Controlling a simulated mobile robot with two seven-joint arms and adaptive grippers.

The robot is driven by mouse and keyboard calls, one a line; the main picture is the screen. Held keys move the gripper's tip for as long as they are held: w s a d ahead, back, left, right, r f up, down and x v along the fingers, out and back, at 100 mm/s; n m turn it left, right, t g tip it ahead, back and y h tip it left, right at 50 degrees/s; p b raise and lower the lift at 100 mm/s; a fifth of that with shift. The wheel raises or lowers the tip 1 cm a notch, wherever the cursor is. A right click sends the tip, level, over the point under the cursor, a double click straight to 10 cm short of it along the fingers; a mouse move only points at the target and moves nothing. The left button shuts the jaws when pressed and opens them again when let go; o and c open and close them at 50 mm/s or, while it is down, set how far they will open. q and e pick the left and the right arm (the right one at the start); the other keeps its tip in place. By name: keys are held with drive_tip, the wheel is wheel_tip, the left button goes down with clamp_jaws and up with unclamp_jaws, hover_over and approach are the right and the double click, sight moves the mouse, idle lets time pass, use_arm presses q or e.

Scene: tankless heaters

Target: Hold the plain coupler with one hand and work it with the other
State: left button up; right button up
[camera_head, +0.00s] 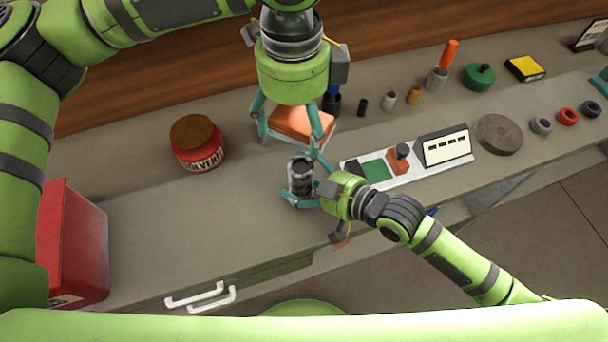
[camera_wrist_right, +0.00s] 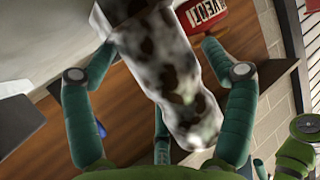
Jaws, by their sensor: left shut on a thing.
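The plain coupler (camera_head: 302,180) is a dark and whitish mottled cylinder, roughly upright near the bench's front. It fills the middle of the right wrist view (camera_wrist_right: 165,65), where it has a wider part and a narrower end.
A red solvent jar (camera_head: 199,150) stands left and a red box (camera_head: 70,245) farther left. A switch panel (camera_head: 402,172) is close on the right. The bench (camera_head: 190,225) is clear left of the coupler.

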drive_tip(key=c, duration=0.7)
drive_tip(key=shift+o, duration=0.2)
